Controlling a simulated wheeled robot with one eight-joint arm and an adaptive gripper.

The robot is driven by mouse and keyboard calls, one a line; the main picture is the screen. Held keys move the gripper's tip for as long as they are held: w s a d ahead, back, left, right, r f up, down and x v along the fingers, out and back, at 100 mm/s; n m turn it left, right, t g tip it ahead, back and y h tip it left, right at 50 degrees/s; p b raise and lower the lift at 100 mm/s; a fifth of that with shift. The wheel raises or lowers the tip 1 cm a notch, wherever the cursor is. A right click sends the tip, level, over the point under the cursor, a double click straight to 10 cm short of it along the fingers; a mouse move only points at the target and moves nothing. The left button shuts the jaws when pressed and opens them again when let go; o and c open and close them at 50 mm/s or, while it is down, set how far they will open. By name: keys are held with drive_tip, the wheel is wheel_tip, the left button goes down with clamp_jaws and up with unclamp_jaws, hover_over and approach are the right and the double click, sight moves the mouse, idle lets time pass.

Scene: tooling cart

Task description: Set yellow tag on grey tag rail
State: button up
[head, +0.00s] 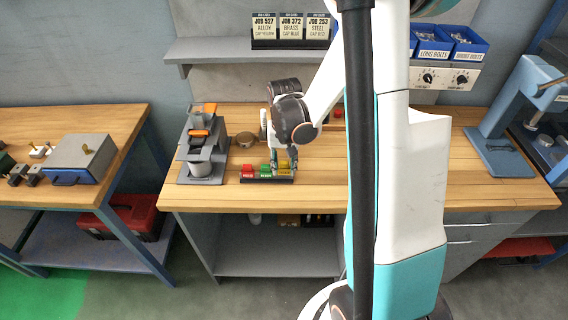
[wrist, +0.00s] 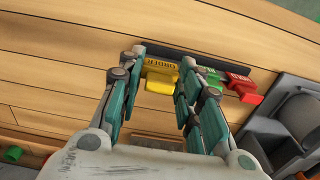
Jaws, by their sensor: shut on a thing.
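The yellow tag (wrist: 160,85), with dark lettering along its upper part, is between the fingers of my gripper (wrist: 158,76) in the wrist view. My gripper (head: 282,161) is shut on it, low over the rail at the bench's front edge in the head view. The dark grey tag rail (wrist: 184,54) runs just beyond the yellow tag, and shows in the head view too (head: 267,181). The tag is at the rail's left end in the wrist view; I cannot tell whether it is fully seated. My fingers hide most of it in the head view.
A green tag (head: 266,171) and a red tag (head: 247,171) stand on the rail beside my gripper. A grey stand with an orange top (head: 200,135) is to the left. The bench right of my gripper is mostly clear.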

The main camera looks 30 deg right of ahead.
drive_tip(key=shift+f+b, duration=0.7)
drive_tip(key=shift+b, duration=0.1)
idle(0.5)
drive_tip(key=o, duration=1.3)
drive_tip(key=shift+c, duration=0.2)
drive_tip(key=shift+r, duration=0.2)
drive_tip(key=shift+r+p, duration=2.25)
drive_tip(key=shift+r, duration=1.15)
